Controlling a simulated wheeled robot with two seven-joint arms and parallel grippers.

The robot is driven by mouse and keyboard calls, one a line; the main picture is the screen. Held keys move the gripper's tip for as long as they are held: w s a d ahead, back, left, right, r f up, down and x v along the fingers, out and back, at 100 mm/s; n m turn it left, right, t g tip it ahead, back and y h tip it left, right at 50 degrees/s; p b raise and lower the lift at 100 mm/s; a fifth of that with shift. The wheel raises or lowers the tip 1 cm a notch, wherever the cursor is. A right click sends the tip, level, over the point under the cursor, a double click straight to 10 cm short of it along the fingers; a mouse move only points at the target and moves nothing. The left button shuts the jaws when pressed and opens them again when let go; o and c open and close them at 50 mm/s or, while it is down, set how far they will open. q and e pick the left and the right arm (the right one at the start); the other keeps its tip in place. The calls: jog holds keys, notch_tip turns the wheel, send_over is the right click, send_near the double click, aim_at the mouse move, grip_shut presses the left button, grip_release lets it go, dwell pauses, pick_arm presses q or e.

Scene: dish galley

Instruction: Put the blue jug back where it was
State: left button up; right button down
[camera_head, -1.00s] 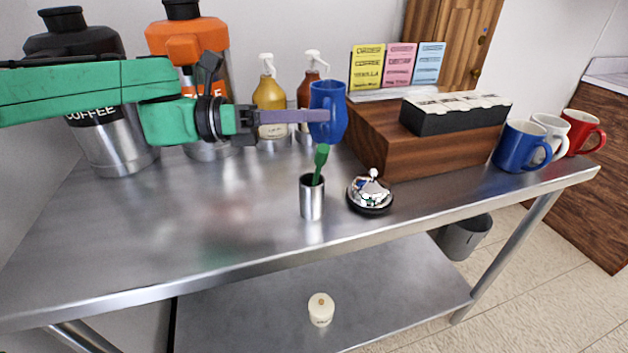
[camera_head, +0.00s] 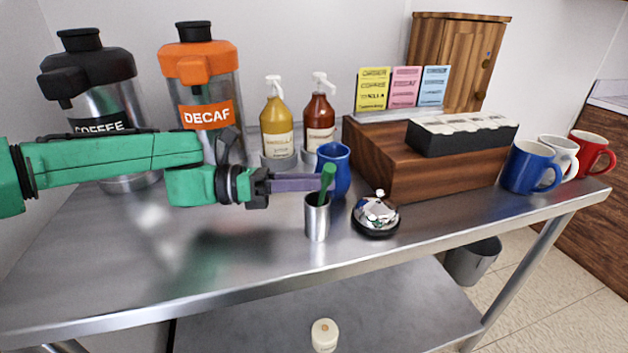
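The blue jug (camera_head: 336,168) is upright near the middle of the steel counter (camera_head: 245,262), in front of the red-brown syrup bottle and left of the wooden box. My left gripper (camera_head: 314,183) reaches in from the left, with its purple fingers at the jug's side, and appears shut on it. The tips are partly hidden behind the green stirrer. The jug's base is at or just above the counter; I cannot tell if it touches. My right gripper is not in view.
A steel cup (camera_head: 317,218) with a green stirrer (camera_head: 327,178) and a bell (camera_head: 376,216) stand close in front of the jug. Pump bottles (camera_head: 277,128) stand behind; a wooden box (camera_head: 430,172) is right. The counter's front left is clear.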

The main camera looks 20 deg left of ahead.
pick_arm(q)
jog(key=shift+a, duration=0.15)
jog(key=shift+s+a+r, duration=0.1)
jog(key=shift+s+a, duration=0.05)
jog(key=shift+a, duration=0.15)
jog(key=p+v, duration=0.1)
jog(key=v, duration=0.9)
jog(key=shift+s+a+p, duration=0.1)
jog(key=shift+a+p, duration=0.05)
jog(key=shift+p, duration=0.15)
jog(key=shift+s+a, duration=0.15)
jog(key=shift+a, duration=0.2)
